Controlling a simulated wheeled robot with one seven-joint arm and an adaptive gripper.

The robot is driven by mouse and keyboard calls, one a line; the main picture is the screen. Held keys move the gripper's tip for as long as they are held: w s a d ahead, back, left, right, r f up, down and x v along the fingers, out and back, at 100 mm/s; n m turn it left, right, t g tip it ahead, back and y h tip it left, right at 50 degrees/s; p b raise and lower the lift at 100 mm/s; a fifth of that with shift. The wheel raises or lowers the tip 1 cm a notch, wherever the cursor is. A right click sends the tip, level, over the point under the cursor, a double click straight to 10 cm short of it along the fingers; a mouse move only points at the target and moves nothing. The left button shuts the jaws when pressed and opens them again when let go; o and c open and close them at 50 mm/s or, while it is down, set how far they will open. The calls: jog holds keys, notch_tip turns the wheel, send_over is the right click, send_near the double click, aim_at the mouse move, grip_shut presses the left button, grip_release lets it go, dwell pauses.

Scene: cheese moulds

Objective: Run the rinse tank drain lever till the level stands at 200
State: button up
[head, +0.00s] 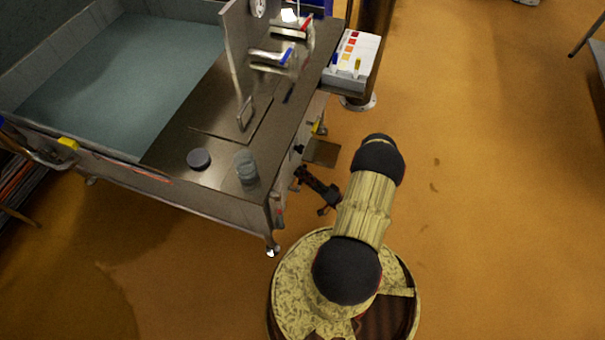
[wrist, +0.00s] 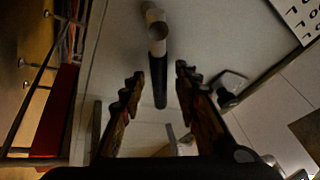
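A lever with a black grip (wrist: 160,95) and a bare metal upper end shows in the wrist view; it looks like the drain lever. My gripper (wrist: 160,73) is open, with one finger on each side of the grip and a visible gap to both. In the head view my gripper (head: 302,173) is low by the front side of the metal bench, and the lever there is hard to make out. The rinse tank (head: 130,70) holds grey-green water at the left. A white plate with black characters (wrist: 298,14) is cut off in the wrist view; I cannot read a level.
The bench top (head: 215,125) carries a dark puck (head: 199,159) and a clear jar (head: 246,167). Blue and red handled taps and a round gauge (head: 258,8) stand at the back. A colour chart box (head: 352,60) is at the bench's right edge. Open floor lies to the right.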

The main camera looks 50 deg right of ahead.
jog(key=v, duration=1.2)
dwell(0.8)
